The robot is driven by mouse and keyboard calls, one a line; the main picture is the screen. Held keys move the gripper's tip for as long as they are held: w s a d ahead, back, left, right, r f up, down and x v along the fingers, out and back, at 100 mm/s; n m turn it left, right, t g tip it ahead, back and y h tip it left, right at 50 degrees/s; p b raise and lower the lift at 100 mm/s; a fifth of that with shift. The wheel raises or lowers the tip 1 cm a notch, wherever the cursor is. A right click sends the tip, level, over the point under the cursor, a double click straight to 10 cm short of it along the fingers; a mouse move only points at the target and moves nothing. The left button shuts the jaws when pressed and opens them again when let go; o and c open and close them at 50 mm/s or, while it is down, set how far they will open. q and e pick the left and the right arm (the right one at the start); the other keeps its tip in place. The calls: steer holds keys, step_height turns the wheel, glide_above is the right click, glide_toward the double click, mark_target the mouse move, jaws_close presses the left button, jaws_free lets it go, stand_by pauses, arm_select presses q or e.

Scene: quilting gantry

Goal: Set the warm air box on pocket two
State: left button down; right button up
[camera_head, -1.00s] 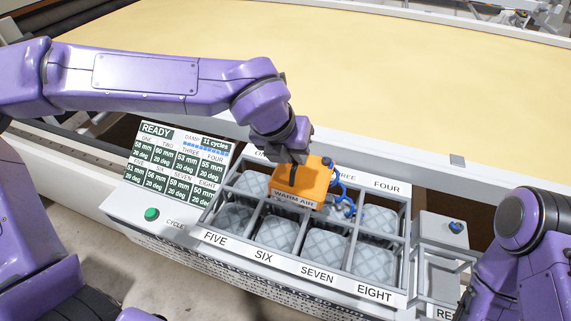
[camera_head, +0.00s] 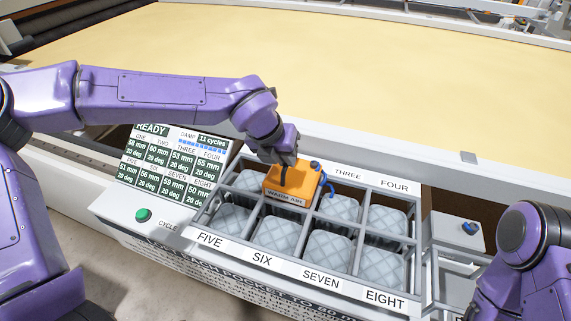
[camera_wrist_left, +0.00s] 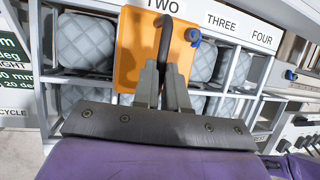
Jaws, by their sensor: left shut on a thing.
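The warm air box (camera_head: 291,184) is orange, with a WARM AIR label, a dark handle and a blue hose on its right side. It is over pocket two, the second pocket of the back row; I cannot tell whether it rests on the frame. My left gripper (camera_head: 285,163) is shut on its handle from above. In the left wrist view the box (camera_wrist_left: 135,55) lies just under the TWO label, with the gripper fingers (camera_wrist_left: 163,75) on the dark handle. My right arm shows at the right edge; its gripper is out of frame.
The pocket rack (camera_head: 262,237) holds grey quilted pads in two rows. A READY display panel (camera_head: 172,165) and a green button (camera_head: 142,215) are at its left. A grey stand with a blue knob (camera_head: 469,228) is at its right. Yellow fabric (camera_head: 330,70) spreads behind.

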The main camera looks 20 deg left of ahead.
arm_select(q)
steer(key=shift+s, duration=0.1)
steer(key=c, duration=1.2)
jaws_free()
steer(key=b+v, duration=0.1)
steer(key=v, duration=1.1)
